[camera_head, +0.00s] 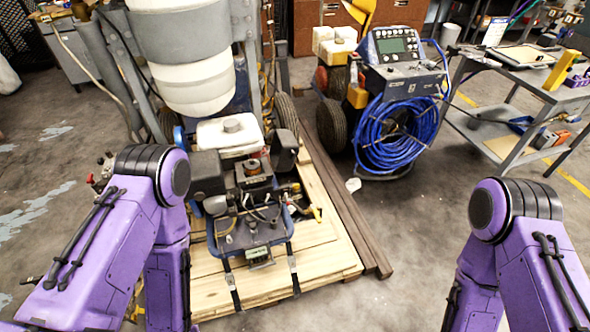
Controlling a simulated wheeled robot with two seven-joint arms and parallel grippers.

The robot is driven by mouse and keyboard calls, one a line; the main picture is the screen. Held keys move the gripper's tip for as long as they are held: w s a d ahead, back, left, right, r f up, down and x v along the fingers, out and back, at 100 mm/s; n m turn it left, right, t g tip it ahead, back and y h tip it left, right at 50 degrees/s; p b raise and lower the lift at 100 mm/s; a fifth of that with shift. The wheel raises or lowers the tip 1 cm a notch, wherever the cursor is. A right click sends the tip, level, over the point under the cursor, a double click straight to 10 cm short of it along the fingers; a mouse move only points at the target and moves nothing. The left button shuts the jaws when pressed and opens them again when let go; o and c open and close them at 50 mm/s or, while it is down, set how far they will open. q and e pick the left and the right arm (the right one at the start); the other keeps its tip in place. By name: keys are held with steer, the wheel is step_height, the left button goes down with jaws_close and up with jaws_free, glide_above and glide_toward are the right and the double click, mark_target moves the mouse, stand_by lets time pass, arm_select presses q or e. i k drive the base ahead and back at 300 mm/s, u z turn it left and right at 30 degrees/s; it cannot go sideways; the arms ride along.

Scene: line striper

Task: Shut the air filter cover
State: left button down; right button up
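The line striper (240,190) stands on a wooden pallet in the middle of the view. Its engine has a white tank (230,135) on top and a black boxy housing (206,172) on the left side. This housing looks like the air filter cover, but I cannot tell whether it is open or shut. Another dark part (284,150) sits on the engine's right. My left arm bends down at the left, close to the striper, and my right arm bends down at the lower right, apart from it. Neither gripper shows.
The wooden pallet (325,262) sticks out under the striper, with dark beams (345,215) along its right. A second machine with a coiled blue hose (385,135) stands behind right. A grey worktable (490,140) is at the far right. The floor right of the pallet is mostly clear.

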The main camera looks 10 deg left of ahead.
mark_target(285, 148)
steer(key=k, duration=0.95)
steer(key=z, duration=0.8)
steer(key=i, duration=0.85)
steer(key=z, duration=0.7)
steer(key=i, duration=0.95)
steer(key=u, duration=0.9)
steer(key=i, duration=0.95)
steer(key=u, duration=0.85)
